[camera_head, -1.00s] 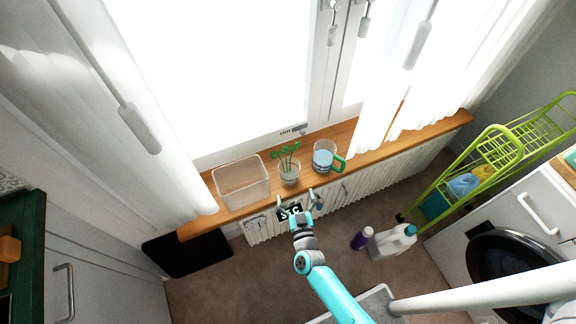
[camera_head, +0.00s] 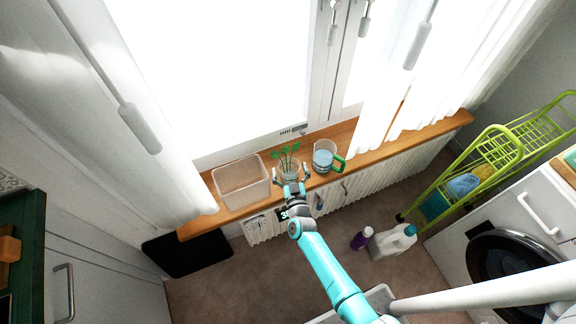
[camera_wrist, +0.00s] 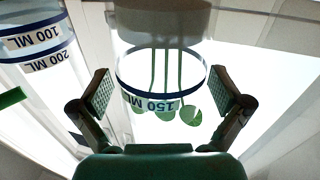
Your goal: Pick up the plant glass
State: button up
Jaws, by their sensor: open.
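The plant glass (camera_head: 289,168) stands on the wooden window sill, a clear glass with green sprigs in it. In the wrist view the plant glass (camera_wrist: 160,75) shows a blue band marked 150 ML, green stems and round leaves. My gripper (camera_head: 291,178) is open at the sill, with its fingers on either side of the glass. In the wrist view the glass sits between the two open fingers of my gripper (camera_wrist: 160,100), with a gap on both sides. The near lower part of the glass is partly hidden by my gripper in the head view.
A measuring jug (camera_head: 323,157) with a green handle stands just right of the glass; it also shows in the wrist view (camera_wrist: 38,45). A clear plastic bin (camera_head: 243,187) stands to the left. The window and white radiator (camera_head: 353,190) border the sill (camera_head: 400,146).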

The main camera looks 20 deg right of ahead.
aim_at(288, 147)
jog(key=shift+w+d, duration=0.1)
jog(key=shift+w, duration=0.25)
jog(key=c, duration=1.2)
jog(key=shift+r, duration=0.1)
jog(key=shift+c, duration=0.3)
jog(key=shift+r, duration=4.95)
